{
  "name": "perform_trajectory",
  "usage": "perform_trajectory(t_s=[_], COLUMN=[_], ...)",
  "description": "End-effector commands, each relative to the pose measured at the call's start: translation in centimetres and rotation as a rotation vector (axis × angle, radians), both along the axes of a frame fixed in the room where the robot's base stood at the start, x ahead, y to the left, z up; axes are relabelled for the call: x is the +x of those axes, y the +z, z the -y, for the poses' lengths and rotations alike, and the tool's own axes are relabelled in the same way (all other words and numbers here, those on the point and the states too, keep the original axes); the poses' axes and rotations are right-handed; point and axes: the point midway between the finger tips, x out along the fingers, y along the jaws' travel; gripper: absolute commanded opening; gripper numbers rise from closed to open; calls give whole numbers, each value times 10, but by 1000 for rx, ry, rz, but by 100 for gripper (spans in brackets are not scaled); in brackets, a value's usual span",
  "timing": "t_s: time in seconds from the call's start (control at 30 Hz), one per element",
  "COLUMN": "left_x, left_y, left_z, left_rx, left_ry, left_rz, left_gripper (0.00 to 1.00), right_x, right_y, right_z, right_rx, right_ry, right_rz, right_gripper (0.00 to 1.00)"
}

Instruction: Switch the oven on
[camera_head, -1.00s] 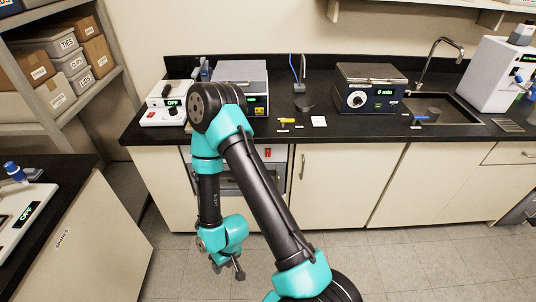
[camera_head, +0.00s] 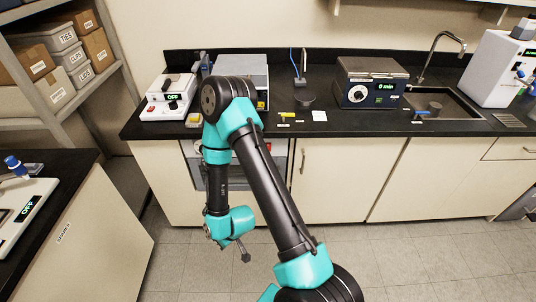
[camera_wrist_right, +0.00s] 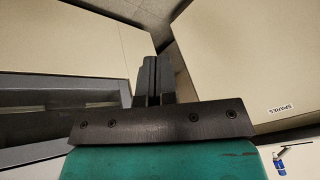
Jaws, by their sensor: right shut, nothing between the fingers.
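An oven-like built-in unit (camera_head: 282,170) with a grey front and dark window sits under the back counter. My right arm covers much of its front, and I cannot make out its switch clearly. Part of a grey front with a dark band (camera_wrist_right: 50,88), probably the same unit, shows at the left of the right wrist view. My right gripper (camera_head: 245,256) hangs low in front of the cabinets, apart from the unit. Its fingers (camera_wrist_right: 151,78) are shut and empty. My left gripper is not in view.
On the counter stand a white device reading OFF (camera_head: 165,100), a grey box (camera_head: 240,66) and a blue device reading 0 min (camera_head: 370,84). A sink (camera_head: 440,102) lies right. A side bench (camera_head: 75,165) stands left. The floor (camera_head: 420,260) is clear.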

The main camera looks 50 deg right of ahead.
Motion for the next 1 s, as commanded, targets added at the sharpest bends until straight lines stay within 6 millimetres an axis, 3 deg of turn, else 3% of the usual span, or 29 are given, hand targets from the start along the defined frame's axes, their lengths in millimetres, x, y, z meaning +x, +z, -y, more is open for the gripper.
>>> perform_trajectory(t_s=[0.2, 0.47, 0.8, 1.0], left_x=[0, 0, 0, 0], left_y=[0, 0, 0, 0], left_z=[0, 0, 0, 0], left_rx=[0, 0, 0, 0], left_ry=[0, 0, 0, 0], left_rz=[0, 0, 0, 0], left_gripper=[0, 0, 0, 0], right_x=[31, 49, 40, 23], right_y=[7, 28, 71, 97], right_z=[56, 128, 223, 262], right_rx=[-237, -623, -1224, -1528], right_ry=[59, 127, 210, 249], right_rz=[237, 418, 432, 336], right_gripper=[0, 0, 0, 0])
